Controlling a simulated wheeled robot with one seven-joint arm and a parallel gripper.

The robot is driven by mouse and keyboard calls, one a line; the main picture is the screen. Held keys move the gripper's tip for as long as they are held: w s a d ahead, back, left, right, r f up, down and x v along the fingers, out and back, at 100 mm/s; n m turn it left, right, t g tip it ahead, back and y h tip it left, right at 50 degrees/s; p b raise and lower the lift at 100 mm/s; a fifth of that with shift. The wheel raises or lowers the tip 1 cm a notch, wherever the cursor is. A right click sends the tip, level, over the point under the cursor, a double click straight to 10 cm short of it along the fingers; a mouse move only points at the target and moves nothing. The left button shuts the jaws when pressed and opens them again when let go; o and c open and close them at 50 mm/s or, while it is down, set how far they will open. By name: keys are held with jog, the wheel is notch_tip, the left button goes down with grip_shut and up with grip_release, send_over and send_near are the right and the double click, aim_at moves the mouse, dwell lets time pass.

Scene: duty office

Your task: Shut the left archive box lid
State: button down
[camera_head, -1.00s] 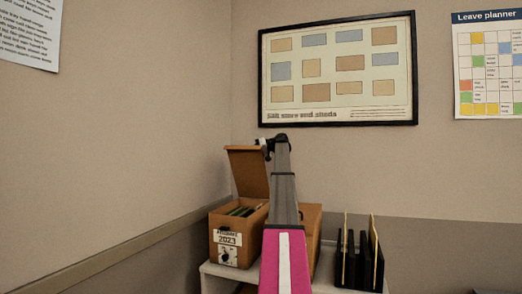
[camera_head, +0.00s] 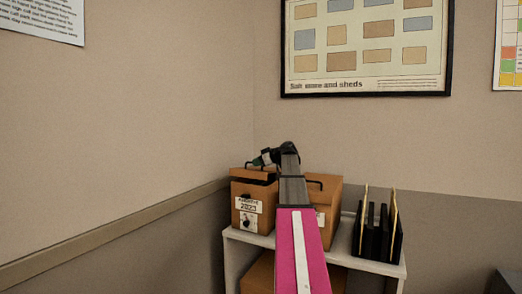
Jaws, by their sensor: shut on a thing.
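The left archive box (camera_head: 246,220) is brown cardboard with a white label reading 2023 and stands on the left of a white shelf unit. Its lid (camera_head: 242,172) is low over the box, nearly flat, with a dark gap showing beneath its front edge. My gripper (camera_head: 261,161) is at the top of the lid, shut on the lid as far as I can see. The fingertips are small and partly hidden by my wrist. My arm covers the right side of the box.
A second brown box (camera_head: 330,193) with a dark handle stands right of my arm, partly hidden. A black file rack (camera_head: 376,232) is further right on the white shelf unit (camera_head: 350,259). The wall is close on the left and behind.

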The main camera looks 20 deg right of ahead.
jog(key=shift+n, duration=0.3)
jog(key=f, duration=0.2)
jog(key=s+a+f, duration=0.1)
jog(key=f, duration=0.1)
jog(key=shift+s+a+f, duration=0.1)
jog(key=shift+s+f, duration=0.05)
jog(key=shift+f, duration=1)
jog(key=c, duration=1.3)
grip_release()
jog(key=shift+o, duration=0.5)
jog(key=shift+r, duration=0.25)
